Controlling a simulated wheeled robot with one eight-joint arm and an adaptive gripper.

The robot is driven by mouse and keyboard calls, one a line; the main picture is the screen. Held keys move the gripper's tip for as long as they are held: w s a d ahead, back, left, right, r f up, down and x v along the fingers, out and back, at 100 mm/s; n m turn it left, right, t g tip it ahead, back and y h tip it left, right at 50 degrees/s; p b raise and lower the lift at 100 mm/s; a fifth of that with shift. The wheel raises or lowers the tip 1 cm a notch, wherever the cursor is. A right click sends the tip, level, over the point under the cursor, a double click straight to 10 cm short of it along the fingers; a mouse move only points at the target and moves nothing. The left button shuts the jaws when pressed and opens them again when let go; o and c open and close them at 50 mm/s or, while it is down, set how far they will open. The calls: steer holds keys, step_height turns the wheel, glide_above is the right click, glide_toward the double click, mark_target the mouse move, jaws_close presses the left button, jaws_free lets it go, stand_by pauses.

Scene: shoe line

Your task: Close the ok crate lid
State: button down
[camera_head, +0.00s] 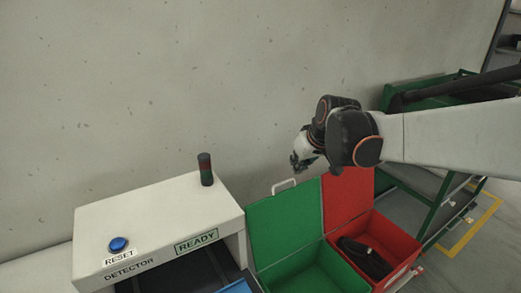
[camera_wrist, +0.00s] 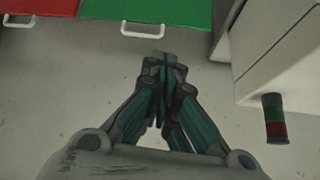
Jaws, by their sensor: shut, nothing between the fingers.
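The green crate (camera_head: 300,275) stands with its green lid (camera_head: 287,222) raised open and leaning back toward the wall. A white handle (camera_head: 284,186) sits on the lid's top edge. In the wrist view the green lid (camera_wrist: 165,8) and its handle (camera_wrist: 142,29) show at the top. My gripper (camera_head: 299,163) is above and behind the lid's handle, near the wall. In the wrist view my gripper (camera_wrist: 163,62) is shut and empty, just short of the handle and apart from it. No marking that says ok is visible.
A red crate (camera_head: 410,262) with its lid (camera_head: 347,195) also open stands right of the green one and holds a dark shoe (camera_head: 366,258). The white detector (camera_head: 158,225) with a signal lamp (camera_head: 205,169) stands at left. A green-framed rack (camera_head: 440,200) is at right.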

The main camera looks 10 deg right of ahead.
steer(key=w+d+f+n+y+p, duration=0.1)
steer(key=w+f, duration=0.4)
steer(key=w, duration=0.4)
steer(key=w+d+f+n+p, duration=0.1)
steer(key=w+f, duration=0.4)
steer(key=w, duration=0.3)
step_height(320, 180, down, 8)
steer(key=w+a+b, duration=0.1)
steer(key=b, duration=0.1)
steer(key=shift+w+b, duration=0.35)
steer(key=shift+w, duration=0.05)
